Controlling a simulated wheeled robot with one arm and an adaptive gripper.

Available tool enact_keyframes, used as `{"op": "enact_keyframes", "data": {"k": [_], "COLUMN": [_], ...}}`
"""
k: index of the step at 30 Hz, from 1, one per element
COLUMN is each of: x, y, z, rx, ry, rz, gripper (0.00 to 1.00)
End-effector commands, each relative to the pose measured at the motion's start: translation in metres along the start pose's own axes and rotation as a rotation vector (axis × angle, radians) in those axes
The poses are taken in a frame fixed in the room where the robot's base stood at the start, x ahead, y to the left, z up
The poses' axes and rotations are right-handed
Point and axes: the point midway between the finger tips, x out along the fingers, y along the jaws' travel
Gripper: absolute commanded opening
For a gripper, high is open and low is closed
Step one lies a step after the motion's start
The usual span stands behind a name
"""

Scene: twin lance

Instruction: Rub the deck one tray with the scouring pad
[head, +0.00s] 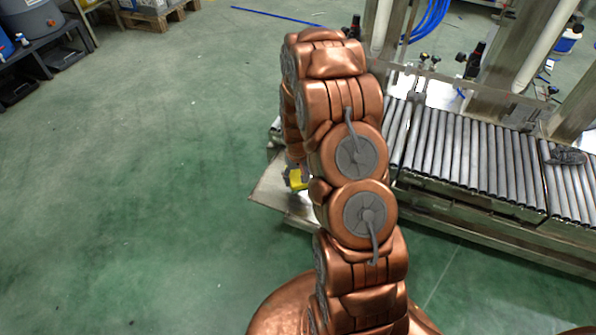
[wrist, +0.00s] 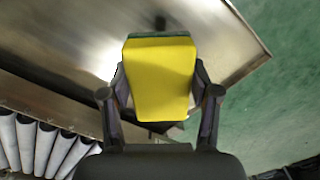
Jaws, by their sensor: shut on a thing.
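The scouring pad (wrist: 162,82) is a yellow sponge block with a dark green layer along its far edge. My gripper (wrist: 161,95) is shut on it, one finger on each side. In the head view a bit of the yellow pad (head: 296,177) shows at the left of my copper arm, which hides most of the gripper. A flat, shiny steel tray (wrist: 70,40) lies behind the pad in the wrist view; its corner (head: 270,197) shows left of my arm in the head view. I cannot tell whether the pad touches the tray.
A roller conveyor (head: 465,150) runs right from the tray, with a dark grey lump (head: 568,156) on its rollers. Steel posts and dark bottles (head: 474,62) stand behind it. The green floor (head: 150,180) at left is open.

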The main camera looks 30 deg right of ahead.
Motion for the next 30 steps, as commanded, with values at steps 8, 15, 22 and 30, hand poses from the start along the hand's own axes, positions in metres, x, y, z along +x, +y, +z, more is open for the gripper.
{"op": "enact_keyframes", "data": {"k": [8, 15, 22, 30], "x": [-0.024, -0.025, -0.032, -0.112], "y": [0.001, 0.0, -0.004, -0.057], "z": [-0.001, 0.0, -0.005, -0.045], "rx": [0.0, 0.0, -0.008, -0.091], "ry": [0.002, 0.001, 0.002, 0.015], "rz": [0.0, 0.0, 0.001, 0.006], "gripper": [0.29, 0.29, 0.29, 0.29]}}
